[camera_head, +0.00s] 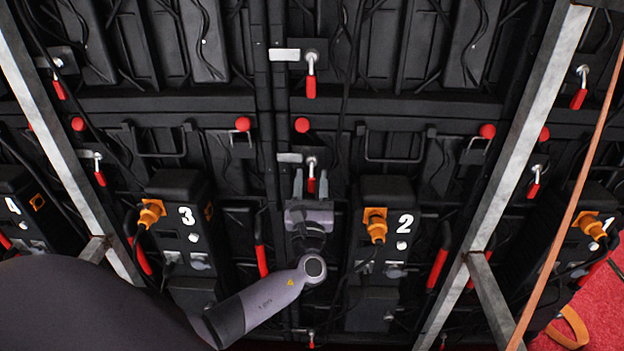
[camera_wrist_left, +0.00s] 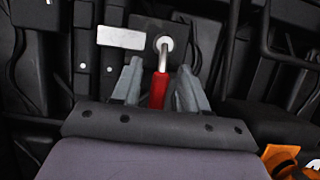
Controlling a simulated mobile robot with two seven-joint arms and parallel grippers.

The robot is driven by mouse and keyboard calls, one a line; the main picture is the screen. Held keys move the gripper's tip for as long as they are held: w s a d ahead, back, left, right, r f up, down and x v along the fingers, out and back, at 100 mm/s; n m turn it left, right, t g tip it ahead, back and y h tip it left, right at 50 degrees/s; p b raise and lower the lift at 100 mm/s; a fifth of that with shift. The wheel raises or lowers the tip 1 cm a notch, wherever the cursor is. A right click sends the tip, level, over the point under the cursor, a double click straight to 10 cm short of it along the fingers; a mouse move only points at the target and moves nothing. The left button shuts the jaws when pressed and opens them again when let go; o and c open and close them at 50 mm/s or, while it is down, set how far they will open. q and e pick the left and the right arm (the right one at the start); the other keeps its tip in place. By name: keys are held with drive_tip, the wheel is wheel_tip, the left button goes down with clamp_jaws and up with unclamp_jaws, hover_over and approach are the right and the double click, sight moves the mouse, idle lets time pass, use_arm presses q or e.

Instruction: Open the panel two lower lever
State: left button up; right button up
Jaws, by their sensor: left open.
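Panel two (camera_head: 385,255), a black box with a white 2 and an orange connector, hangs right of my left gripper. A lever with a red handle (camera_head: 311,185) and a silver stem sits on a mount with a white tag, up and left of the box. Its handle points down. My left gripper (camera_head: 312,182) is open, with one finger on each side of the red handle. The left wrist view shows the handle (camera_wrist_left: 158,90) between the two fingers (camera_wrist_left: 157,88); I cannot tell whether they touch it. My right gripper is not in view.
Another red lever (camera_head: 311,85) hangs straight above. Box 3 (camera_head: 180,235) stands to the left and box 1 (camera_head: 570,250) to the right. Slanted metal struts (camera_head: 520,150) and hanging black cables cross in front of the wall on both sides.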

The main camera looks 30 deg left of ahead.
use_arm(q)
drive_tip(key=shift+w+a+r, duration=0.1)
drive_tip(key=shift+w, duration=0.05)
clamp_jaws()
